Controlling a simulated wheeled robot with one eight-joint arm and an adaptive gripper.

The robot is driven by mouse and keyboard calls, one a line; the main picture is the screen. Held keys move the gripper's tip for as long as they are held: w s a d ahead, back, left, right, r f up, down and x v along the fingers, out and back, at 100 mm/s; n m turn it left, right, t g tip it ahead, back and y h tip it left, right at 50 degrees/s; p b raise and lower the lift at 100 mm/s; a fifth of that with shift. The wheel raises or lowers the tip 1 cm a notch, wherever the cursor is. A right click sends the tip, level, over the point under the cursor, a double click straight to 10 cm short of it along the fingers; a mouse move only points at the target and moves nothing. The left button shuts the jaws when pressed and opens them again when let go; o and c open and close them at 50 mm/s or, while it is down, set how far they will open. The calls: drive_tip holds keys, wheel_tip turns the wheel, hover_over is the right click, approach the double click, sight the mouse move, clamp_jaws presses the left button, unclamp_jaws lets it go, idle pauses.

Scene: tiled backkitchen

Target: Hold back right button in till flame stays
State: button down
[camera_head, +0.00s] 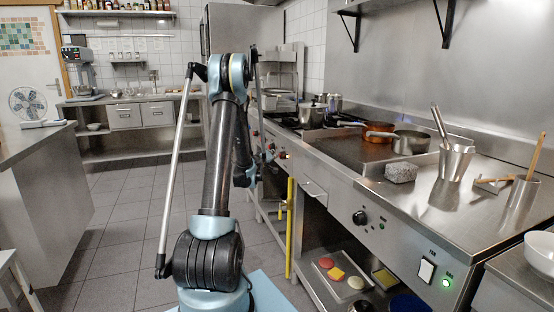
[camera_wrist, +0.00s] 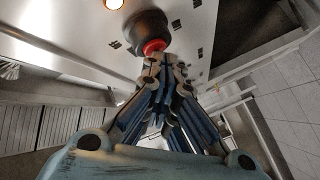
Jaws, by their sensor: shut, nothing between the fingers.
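My gripper (camera_wrist: 163,62) is shut and empty in the wrist view. Its fingertips are at a red round button or collar (camera_wrist: 153,46) below a dark round knob (camera_wrist: 146,24) on the steel front panel. I cannot tell whether they touch or press it. In the head view my gripper (camera_head: 266,158) is at the front of the cooking range, partly hidden by my arm. The range's front panel (camera_head: 325,180) runs along the right side. No burner flame is visible. The burners at the back are largely hidden by pots.
A glowing light (camera_wrist: 114,4) is on the panel near the knob. A copper pan (camera_head: 380,132) and a steel pot (camera_head: 312,115) stand on the range. A yellow vertical bar (camera_head: 290,225) stands below the front edge. The tiled floor (camera_head: 120,230) to the left is clear.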

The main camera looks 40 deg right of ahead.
drive_tip(key=shift+a, duration=0.1)
drive_tip(key=shift+w+a, duration=0.15)
drive_tip(key=shift+a, duration=0.5)
drive_tip(key=a, duration=0.2)
drive_tip(key=w+a, duration=0.1)
drive_tip(key=a, duration=0.1)
drive_tip(key=shift+w+a, duration=0.1)
drive_tip(key=shift+a, duration=0.3)
idle(0.6)
